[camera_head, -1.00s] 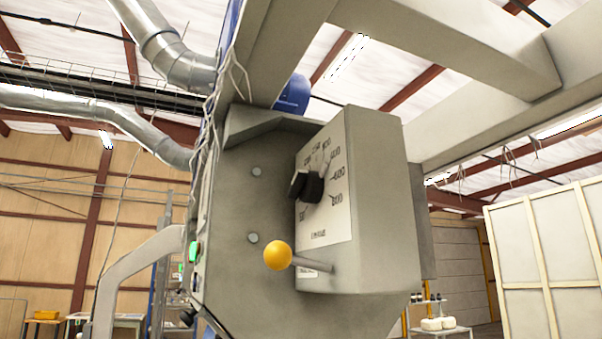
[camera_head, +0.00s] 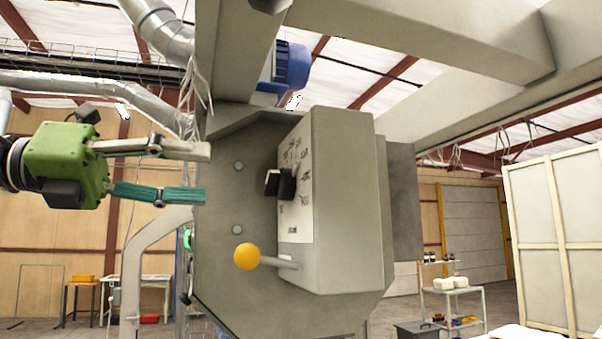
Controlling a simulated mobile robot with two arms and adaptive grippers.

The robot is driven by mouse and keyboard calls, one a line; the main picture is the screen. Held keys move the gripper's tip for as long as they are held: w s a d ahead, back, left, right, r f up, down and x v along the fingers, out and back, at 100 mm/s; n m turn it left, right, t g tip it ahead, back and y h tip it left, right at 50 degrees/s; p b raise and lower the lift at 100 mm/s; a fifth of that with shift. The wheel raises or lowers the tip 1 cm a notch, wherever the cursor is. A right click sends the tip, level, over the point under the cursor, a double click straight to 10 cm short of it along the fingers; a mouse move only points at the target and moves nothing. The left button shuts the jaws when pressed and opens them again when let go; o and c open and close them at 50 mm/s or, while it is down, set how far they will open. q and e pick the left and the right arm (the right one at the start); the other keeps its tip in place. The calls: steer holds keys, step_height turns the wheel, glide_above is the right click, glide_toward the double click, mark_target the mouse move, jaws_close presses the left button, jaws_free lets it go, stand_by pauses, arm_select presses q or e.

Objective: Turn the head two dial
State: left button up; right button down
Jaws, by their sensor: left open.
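The dial (camera_head: 281,184) is a black knob on a white scale plate (camera_head: 299,221), on the left-facing side of a grey control box (camera_head: 345,205). Its scale markings are too small to read. A lever with a yellow ball (camera_head: 246,256) sticks out below the dial. My left gripper (camera_head: 206,173) comes in from the left at about the dial's height. Its two fingers are apart, with nothing between them, and it is clear of the dial in the picture. My right gripper is not in view.
The box sits on a grey machine panel (camera_head: 225,140) with bolt heads. A thick grey beam (camera_head: 430,45) runs overhead, with a blue motor (camera_head: 290,66) behind. A shelf cart (camera_head: 453,292) and a pale panelled wall (camera_head: 550,230) stand to the right.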

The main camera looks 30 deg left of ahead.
mark_target(267, 186)
arm_select(q)
steer(key=w+p, duration=0.1)
steer(key=w, duration=0.1)
steer(key=w+d+p, duration=0.1)
steer(key=w, duration=0.1)
steer(key=w+p, duration=0.1)
steer(key=w, duration=0.1)
steer(key=shift+w+d+f, duration=0.1)
steer(key=shift+d+f, duration=0.15)
steer(key=shift+d, duration=0.05)
steer(key=w+d, duration=0.1)
steer(key=w+d+p, duration=0.1)
steer(key=d, duration=0.1)
steer(key=shift+w+d+r, duration=0.1)
steer(key=shift+w+d, duration=0.1)
steer(key=shift+d, duration=0.05)
steer(key=shift+p+x, duration=0.45)
steer(key=shift+x, duration=0.3)
steer(key=shift+w+a, duration=0.2)
steer(key=shift+w, duration=0.05)
steer(key=shift+d, duration=0.15)
steer(key=c, duration=1.1)
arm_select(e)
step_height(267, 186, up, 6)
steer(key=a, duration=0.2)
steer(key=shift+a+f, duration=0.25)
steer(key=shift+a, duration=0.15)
